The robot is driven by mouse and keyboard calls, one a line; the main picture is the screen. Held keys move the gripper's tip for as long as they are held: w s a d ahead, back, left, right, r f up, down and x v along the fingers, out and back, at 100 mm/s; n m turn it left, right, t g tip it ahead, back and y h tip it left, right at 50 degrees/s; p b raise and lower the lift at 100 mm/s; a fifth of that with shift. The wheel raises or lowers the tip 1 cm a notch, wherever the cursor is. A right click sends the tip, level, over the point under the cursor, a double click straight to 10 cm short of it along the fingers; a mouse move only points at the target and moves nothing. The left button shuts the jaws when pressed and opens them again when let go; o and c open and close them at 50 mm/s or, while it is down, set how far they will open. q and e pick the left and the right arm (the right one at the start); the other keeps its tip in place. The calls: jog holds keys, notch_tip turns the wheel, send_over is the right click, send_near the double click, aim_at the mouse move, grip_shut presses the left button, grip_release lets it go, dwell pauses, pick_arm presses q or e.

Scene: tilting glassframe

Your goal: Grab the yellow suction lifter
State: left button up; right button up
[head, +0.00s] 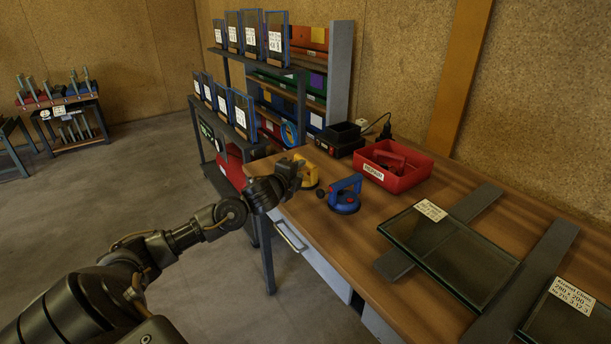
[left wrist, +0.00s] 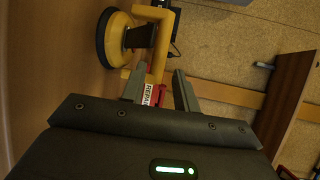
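The yellow suction lifter (head: 309,174) stands near the left end of the workbench, partly hidden behind my left gripper (head: 292,174) in the head view. In the left wrist view the lifter's yellow handle (left wrist: 161,48) and dark round cup show at the top. My left gripper (left wrist: 160,90) is open there, its two fingers apart. The handle's near end lies at or just beyond the fingertips; I cannot tell whether they touch it. My right gripper is not in view.
A blue suction lifter (head: 345,196) stands right of the yellow one. A red box (head: 395,178) is behind it, also partly seen between my fingers in the wrist view (left wrist: 152,95). Glass panes (head: 450,255) lie on the right. A rack (head: 262,95) stands behind the bench's left end.

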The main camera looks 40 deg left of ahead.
aim_at(305, 179)
pick_arm(q)
jog(key=x, duration=0.5)
jog(key=shift+w+a+f, duration=0.1)
jog(key=shift+a, duration=0.15)
grip_shut()
